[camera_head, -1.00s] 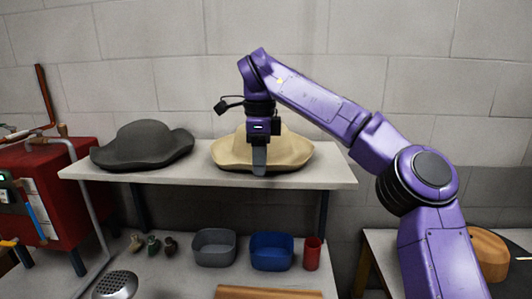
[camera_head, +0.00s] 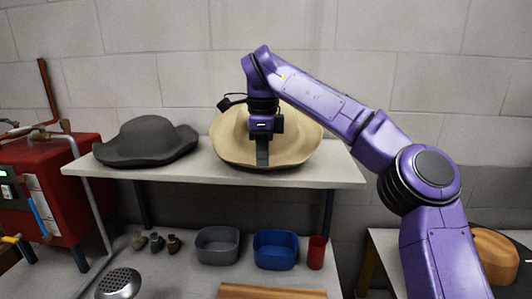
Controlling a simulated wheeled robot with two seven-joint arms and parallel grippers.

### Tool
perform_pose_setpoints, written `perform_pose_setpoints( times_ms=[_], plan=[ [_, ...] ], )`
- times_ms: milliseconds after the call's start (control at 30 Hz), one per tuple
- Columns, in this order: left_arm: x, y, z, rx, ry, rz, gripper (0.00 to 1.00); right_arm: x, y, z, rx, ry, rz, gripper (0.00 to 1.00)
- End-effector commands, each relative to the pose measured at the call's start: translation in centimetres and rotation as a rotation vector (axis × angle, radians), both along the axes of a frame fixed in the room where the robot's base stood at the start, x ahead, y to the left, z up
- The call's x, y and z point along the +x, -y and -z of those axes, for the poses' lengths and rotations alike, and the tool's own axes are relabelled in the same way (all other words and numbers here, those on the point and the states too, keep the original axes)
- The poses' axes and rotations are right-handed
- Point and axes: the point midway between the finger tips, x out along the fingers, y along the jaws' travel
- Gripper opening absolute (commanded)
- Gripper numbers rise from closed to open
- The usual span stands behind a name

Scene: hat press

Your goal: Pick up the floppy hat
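A beige wide-brimmed hat (camera_head: 299,140) is on the upper shelf, tilted so that its wide face is turned toward me. My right gripper (camera_head: 262,165) points down at the front of this hat. One finger shows in front of the hat; the other finger is hidden. The gripper looks shut on the beige hat, which has tilted at its fingers. A dark grey wide-brimmed hat (camera_head: 146,141) lies on the left of the same shelf, apart from the gripper. My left gripper is not in view.
The upper shelf (camera_head: 200,174) is clear between and beside the hats. Below are a grey bin (camera_head: 217,246), a blue bin (camera_head: 275,250), a red cup (camera_head: 316,252) and small items. A red machine (camera_head: 62,185) stands left. A concrete block wall is close behind the shelf.

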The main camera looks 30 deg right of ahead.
Motion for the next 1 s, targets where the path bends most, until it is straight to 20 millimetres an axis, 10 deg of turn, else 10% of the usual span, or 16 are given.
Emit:
perform_pose_setpoints(
  times_ms=[400, 700, 1000],
  plan=[
    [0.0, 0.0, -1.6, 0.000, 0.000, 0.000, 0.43, -3.6, -4.9, -8.2, -0.005, -0.012, -0.002, 0.00],
    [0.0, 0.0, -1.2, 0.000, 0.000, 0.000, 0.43, -7.6, -10.5, -11.1, -0.002, -0.014, -0.001, 0.00],
    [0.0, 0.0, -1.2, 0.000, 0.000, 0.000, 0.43, -8.3, -11.4, -11.6, -0.001, -0.013, 0.000, 0.00]
  ],
)
